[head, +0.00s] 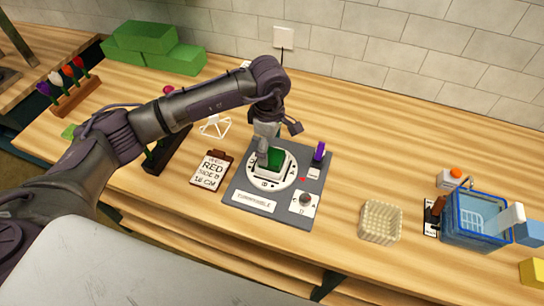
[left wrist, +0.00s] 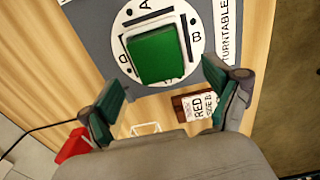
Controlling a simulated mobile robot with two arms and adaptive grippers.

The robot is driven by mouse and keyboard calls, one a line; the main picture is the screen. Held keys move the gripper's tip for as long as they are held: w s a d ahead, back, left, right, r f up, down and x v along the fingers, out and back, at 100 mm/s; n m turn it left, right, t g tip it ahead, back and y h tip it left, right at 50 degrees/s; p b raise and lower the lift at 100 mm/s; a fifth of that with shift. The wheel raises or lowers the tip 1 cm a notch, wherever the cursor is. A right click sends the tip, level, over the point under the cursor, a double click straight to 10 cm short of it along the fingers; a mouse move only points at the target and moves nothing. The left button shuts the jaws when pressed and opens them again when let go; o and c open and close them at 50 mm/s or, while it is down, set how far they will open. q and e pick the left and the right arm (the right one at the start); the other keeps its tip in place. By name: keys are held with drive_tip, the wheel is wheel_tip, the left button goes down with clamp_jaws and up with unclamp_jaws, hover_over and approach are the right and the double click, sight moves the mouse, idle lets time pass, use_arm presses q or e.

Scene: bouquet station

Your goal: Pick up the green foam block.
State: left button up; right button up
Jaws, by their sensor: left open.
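The green foam block (head: 275,158) sits in a white square holder on the round white dial of the grey turntable (head: 315,190). In the left wrist view the block (left wrist: 158,55) shows from above, with the holder's rim around it and the dial's letters beyond. My left gripper (head: 268,150) is over the turntable at the block and hides part of it in the head view. In the left wrist view its two dark green finger pads (left wrist: 163,82) are spread wide, with nothing between them; the block lies ahead of them. My right gripper is not in view.
Several larger green blocks (head: 150,45) are stacked at the back left, near a rack of flowers (head: 75,90).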

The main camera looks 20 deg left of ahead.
sight(270, 155)
use_arm(q)
drive_tip(key=shift+w+f+p, duration=0.1)
drive_tip(key=shift+f+p, duration=0.4)
drive_tip(key=shift+f, duration=1.25)
drive_tip(key=c, duration=1.3)
